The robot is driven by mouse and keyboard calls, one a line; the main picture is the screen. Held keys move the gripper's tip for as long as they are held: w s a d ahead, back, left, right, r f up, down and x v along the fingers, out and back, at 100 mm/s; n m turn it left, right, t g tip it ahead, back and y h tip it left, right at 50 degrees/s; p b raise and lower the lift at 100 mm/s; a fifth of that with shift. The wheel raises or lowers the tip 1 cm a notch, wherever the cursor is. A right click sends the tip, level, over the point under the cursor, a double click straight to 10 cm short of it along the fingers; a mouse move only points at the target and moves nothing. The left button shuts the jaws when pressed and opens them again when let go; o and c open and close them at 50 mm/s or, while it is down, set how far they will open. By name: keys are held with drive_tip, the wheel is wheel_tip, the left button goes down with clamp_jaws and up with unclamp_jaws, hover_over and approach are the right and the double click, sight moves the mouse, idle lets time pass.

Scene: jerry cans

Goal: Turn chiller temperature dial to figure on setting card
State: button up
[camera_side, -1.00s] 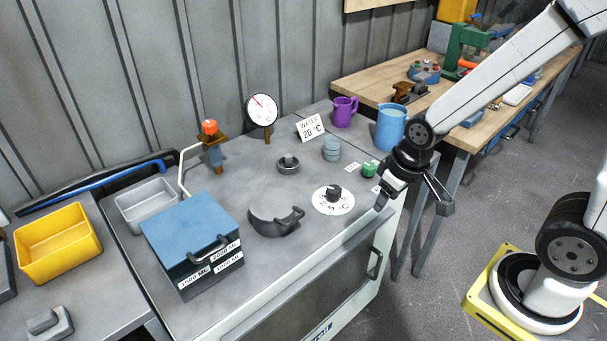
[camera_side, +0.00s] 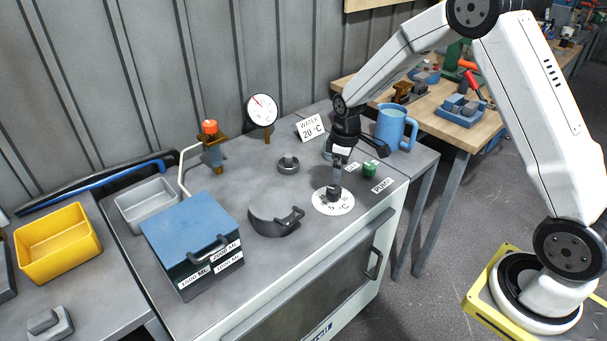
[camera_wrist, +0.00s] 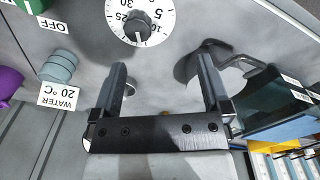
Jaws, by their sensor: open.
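The dial is a black knob (camera_side: 334,193) on a white numbered disc (camera_side: 346,206), on the grey top of the chiller. The knob also shows in the wrist view (camera_wrist: 137,27), near the top, with 5, 10 and 25 readable around it. I cannot tell its exact setting. The setting card (camera_side: 311,128) stands at the back and reads WATER 20 °C; it also shows in the wrist view (camera_wrist: 59,97). My gripper (camera_side: 338,180) is over the dial in the side view. In the wrist view, its open fingers (camera_wrist: 161,66) are empty, with the knob beyond their tips.
A blue-lidded box (camera_side: 193,232), a gauge (camera_side: 262,110), a black knob-topped part (camera_side: 288,164) and a blue mug (camera_side: 391,128) stand around.

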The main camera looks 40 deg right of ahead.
drive_tip(key=n, duration=0.2)
hover_over(336, 189)
drive_tip(key=shift+g, duration=0.3)
wheel_tip(336, 189, down, 4)
drive_tip(key=shift+f, duration=0.15)
drive_tip(key=shift+f, duration=3.85)
drive_tip(key=c, duration=1.3)
drive_tip(key=shift+m, duration=0.3)
